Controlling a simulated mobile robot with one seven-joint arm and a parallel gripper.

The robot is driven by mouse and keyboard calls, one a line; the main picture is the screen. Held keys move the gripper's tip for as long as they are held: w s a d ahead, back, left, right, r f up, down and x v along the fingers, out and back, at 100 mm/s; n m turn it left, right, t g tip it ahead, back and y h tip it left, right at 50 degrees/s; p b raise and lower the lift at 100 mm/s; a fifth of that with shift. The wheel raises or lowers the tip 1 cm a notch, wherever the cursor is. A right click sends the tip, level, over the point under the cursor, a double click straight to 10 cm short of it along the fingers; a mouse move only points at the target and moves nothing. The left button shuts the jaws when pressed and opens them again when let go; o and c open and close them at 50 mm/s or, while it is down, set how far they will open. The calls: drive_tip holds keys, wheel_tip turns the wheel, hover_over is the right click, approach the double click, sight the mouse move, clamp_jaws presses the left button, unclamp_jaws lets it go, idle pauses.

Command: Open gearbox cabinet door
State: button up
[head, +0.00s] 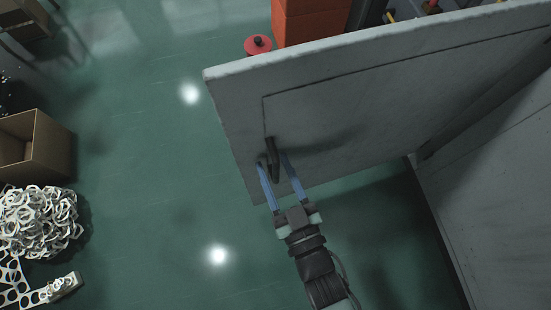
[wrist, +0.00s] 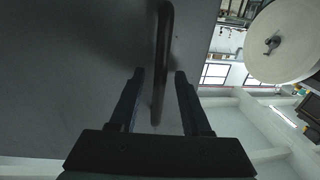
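The grey cabinet door (head: 350,120) is a broad flat panel with a thin seam line along its top and left. A dark bar handle (head: 272,160) stands out near its left side, and the handle also shows in the wrist view (wrist: 163,60). My gripper (head: 273,160) has two blue fingers, open, one on each side of the handle. In the wrist view my gripper (wrist: 157,76) has the handle between its fingers, with a gap on both sides.
Another grey panel (head: 490,200) meets the door side at the right. A red round-topped object (head: 258,45) and an orange block (head: 308,22) stand behind. A cardboard box (head: 35,145) and a pile of metal rings (head: 40,222) are at the left. The green floor (head: 160,190) between is clear.

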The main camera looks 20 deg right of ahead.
idle(0.4)
drive_tip(key=s+d+p, duration=0.1)
drive_tip(key=s+p, duration=0.1)
drive_tip(key=s, duration=1.1)
drive_tip(key=shift+d, duration=0.1)
